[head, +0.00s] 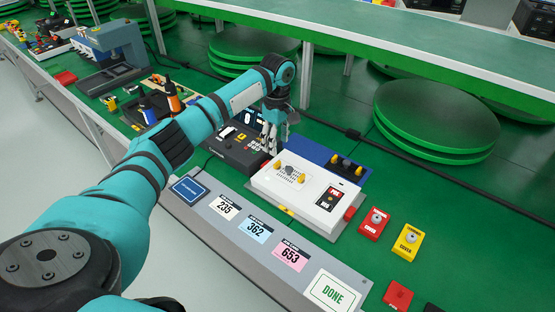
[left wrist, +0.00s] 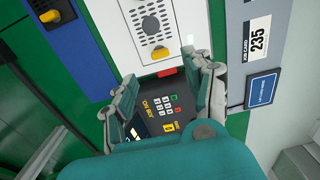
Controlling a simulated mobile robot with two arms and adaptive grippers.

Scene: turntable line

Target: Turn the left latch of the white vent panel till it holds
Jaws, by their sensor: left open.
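The white vent panel (head: 266,184) lies flat on the bench, with a round grey vent (head: 289,170) in its face. Its left latch (head: 278,167) is a small yellow knob beside the vent; a second yellow latch (head: 302,180) sits on the other side. The left latch also shows in the left wrist view (left wrist: 160,53), near the panel's edge; its exact turn is hard to tell. My left gripper (head: 271,146) is open and empty. It hovers over the dark keypad unit (head: 234,150) beside the panel, its fingers apart from the latch. My right gripper is not in view.
A blue box (head: 318,152) with yellow knobs stands behind the panel. Red (head: 374,222) and yellow (head: 408,240) cover blocks stand to the right. Number cards and a DONE card (head: 332,293) lie along the front strip. A green shelf (head: 400,52) overhangs the back.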

